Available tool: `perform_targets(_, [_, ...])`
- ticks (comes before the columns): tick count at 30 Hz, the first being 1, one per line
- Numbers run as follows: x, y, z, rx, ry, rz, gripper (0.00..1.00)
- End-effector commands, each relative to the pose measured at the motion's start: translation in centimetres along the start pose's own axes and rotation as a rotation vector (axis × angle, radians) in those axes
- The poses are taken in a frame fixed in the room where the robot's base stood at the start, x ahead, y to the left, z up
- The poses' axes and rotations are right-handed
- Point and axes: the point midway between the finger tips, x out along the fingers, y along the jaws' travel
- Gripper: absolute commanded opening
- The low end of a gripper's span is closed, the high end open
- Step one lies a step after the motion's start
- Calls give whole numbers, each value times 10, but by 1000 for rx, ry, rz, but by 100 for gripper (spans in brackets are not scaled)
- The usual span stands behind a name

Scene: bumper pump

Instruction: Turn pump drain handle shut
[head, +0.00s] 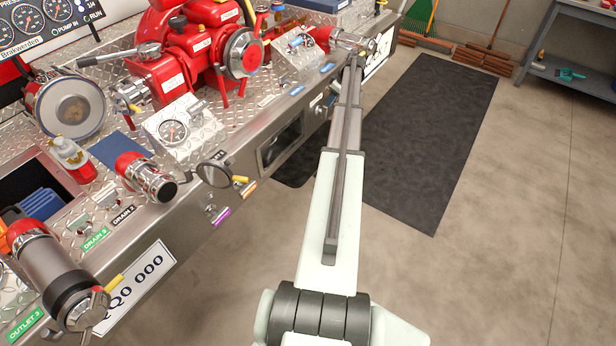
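The red pump (190,62) sits on the diamond-plate bumper at the upper left. I cannot tell which handle is the pump drain handle; no label in view can be read as naming it. Small valve levers sit along the bumper's front edge, one with a yellow grip (240,179) near an orange tag and one by a purple tag (221,216). My arm reaches up the middle, and my gripper (357,58) is at its far end, close to the bumper's right end. The fingers are too small and too hidden to show whether they are open.
Red-and-chrome outlets (146,178) jut from the bumper's front, with a larger one (55,278) at the lower left. A green DRAIN 3 label (95,239) is on the deck. A dark mat (430,140) lies on open floor. A grey workbench (572,75) stands at the upper right.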

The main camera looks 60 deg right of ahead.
Motion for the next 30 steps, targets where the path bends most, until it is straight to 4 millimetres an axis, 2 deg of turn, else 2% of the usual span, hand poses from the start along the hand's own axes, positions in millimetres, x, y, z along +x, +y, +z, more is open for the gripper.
perform_targets(1, [-9, -1, 0, 0, 0, 1, 38])
perform_targets(8, [-42, -1, 0, 6, 0, 0, 38])
perform_targets(23, [-39, 3, 5, 434, -12, 36, 38])
perform_targets(30, [-45, -12, 20, 632, -32, 80, 38])
